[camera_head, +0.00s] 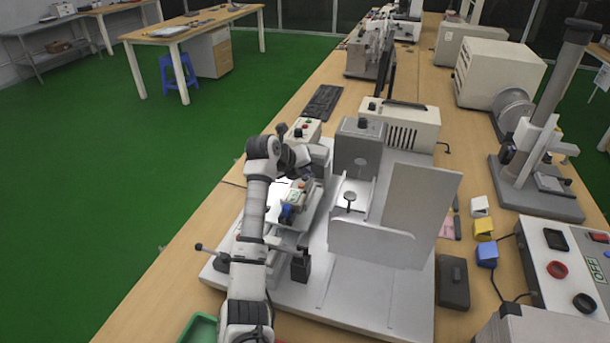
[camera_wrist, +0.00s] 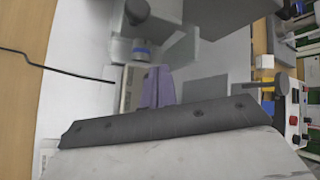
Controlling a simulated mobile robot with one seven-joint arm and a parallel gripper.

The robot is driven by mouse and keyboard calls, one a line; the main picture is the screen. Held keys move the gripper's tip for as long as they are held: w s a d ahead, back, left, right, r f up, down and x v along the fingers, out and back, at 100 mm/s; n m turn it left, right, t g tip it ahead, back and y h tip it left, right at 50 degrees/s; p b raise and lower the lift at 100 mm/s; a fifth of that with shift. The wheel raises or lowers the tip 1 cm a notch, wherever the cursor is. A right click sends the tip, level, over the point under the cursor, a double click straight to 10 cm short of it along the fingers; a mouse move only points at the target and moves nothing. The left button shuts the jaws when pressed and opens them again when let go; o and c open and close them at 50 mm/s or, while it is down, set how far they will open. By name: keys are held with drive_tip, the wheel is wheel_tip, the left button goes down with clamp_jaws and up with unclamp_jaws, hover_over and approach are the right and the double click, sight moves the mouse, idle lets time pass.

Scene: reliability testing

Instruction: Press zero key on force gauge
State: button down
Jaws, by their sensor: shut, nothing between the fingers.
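The force gauge (camera_head: 295,198) is a small pale device with a blue end, lying on the light test stand (camera_head: 330,285) in the middle of the bench. In the wrist view a narrow pale strip of the gauge (camera_wrist: 130,92) shows, with the blue ring above it. My gripper (camera_wrist: 156,72) is shut and empty; its purplish fingers are together, right beside the gauge and overlapping its edge in the picture. I cannot tell whether they touch it. The zero key cannot be made out. In the head view my wrist is just behind the gauge, and the fingertips are not clear.
A grey block (camera_head: 358,145) and an upright pale panel (camera_head: 420,210) stand right of the gauge. A beige box (camera_head: 408,122) is behind. A black lever with a knob (camera_head: 215,253) sticks out at the stand's left. A black cable (camera_wrist: 50,68) crosses the bench.

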sight(303, 182)
drive_tip(key=shift+r, duration=0.1)
wheel_tip(303, 182, up, 5)
drive_tip(key=p, duration=0.3)
drive_tip(key=shift+p, duration=0.35)
idle(0.4)
